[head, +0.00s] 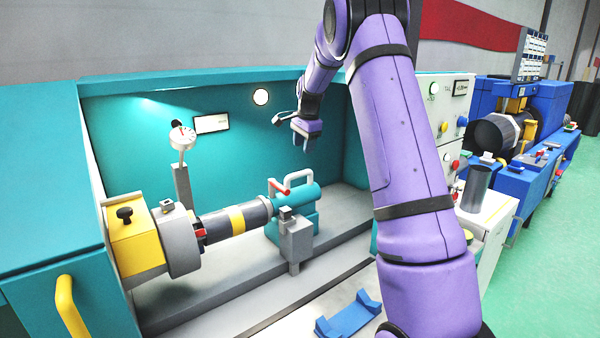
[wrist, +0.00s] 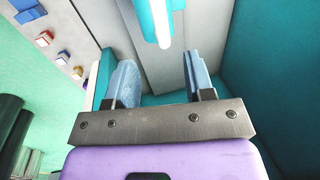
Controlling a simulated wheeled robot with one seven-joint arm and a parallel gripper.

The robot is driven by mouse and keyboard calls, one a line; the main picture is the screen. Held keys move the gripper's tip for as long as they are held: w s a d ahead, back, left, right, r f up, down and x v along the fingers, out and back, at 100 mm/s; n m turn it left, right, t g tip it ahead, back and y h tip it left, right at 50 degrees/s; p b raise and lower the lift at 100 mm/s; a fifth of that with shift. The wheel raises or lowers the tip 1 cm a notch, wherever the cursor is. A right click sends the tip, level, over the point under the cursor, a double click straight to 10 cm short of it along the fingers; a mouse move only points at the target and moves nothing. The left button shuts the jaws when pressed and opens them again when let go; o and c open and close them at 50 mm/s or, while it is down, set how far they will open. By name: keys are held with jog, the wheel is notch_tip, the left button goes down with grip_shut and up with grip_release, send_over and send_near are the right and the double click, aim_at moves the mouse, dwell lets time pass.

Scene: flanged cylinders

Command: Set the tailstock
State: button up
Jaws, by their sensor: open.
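The teal tailstock (head: 297,200) stands on the lathe bed, with a red lever (head: 279,188) and a pale arched handle (head: 299,178) on top. Its nose is at the right end of a dark cylinder (head: 237,218) with a yellow band; I cannot tell if they touch. The cylinder's left end is at the grey chuck (head: 178,240). My gripper (head: 300,130) is open and empty, above the tailstock and apart from it. In the wrist view, a teal part with a pale bar (wrist: 157,22), apparently the tailstock and handle, lies beyond the fingertips.
A dial gauge (head: 182,138) on a post stands behind the cylinder. A grey block (head: 296,238) stands before the tailstock. A blue cradle (head: 348,314) lies on the front ledge. A control panel (head: 450,120) and dark cylinder (head: 475,188) are at right. The teal back wall (head: 240,160) bounds the space.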

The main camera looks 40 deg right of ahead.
jog(key=f, duration=0.3)
jog(key=w+f, duration=0.1)
jog(key=f, duration=0.3)
jog(key=w+f, duration=0.1)
jog(key=f, duration=0.2)
jog(key=shift+f, duration=0.25)
grip_shut()
